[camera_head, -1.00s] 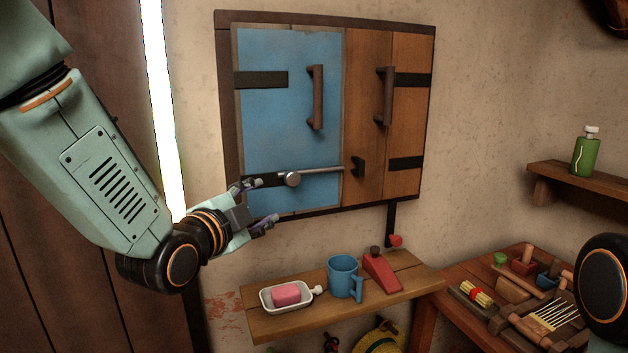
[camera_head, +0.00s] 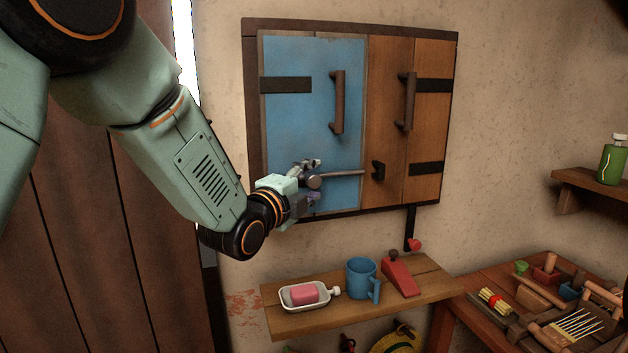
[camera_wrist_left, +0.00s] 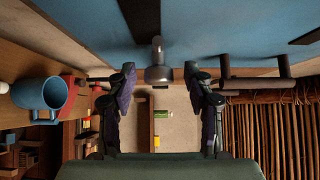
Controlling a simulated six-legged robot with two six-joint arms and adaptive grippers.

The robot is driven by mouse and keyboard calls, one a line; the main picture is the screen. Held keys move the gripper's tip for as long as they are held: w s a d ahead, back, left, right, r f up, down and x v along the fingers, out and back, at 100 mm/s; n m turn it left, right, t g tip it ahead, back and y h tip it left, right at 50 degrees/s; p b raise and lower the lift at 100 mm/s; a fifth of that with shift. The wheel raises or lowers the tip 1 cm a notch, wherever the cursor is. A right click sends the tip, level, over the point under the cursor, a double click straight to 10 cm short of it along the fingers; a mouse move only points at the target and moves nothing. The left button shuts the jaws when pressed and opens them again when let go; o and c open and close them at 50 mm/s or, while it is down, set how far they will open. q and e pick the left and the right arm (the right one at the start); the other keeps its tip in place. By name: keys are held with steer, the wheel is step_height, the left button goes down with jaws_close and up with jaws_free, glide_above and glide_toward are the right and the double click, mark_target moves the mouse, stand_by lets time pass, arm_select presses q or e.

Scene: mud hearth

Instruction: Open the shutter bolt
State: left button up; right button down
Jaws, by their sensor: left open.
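The shutter has a blue left panel (camera_head: 300,110) and a brown right panel (camera_head: 388,110), each with a dark vertical handle. The bolt (camera_head: 345,173) is a grey metal rod lying across the seam, its right end at a dark catch (camera_head: 378,170) on the brown panel. My left gripper (camera_head: 315,181) is open at the bolt's round knob, one finger above and one below. In the left wrist view the knob (camera_wrist_left: 158,75) sits between the two spread fingers, with gaps on both sides. My right gripper is out of view.
Below the shutter, a wooden shelf (camera_head: 345,312) holds a soap dish (camera_head: 305,306) with pink soap, a blue mug (camera_head: 361,276) and a red wedge-shaped thing (camera_head: 400,278). A table with brushes and small boxes stands at the right. A green bottle (camera_head: 613,160) is on a side shelf.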

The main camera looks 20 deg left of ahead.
arm_select(q)
steer(key=shift+w+f, duration=0.1)
steer(key=shift+w, duration=0.55)
steer(key=shift+w+d, duration=0.15)
steer(key=shift+d, duration=0.1)
steer(key=shift+c, duration=0.2)
steer(key=shift+a, duration=0.15)
steer(key=c, duration=0.3)
jaws_close()
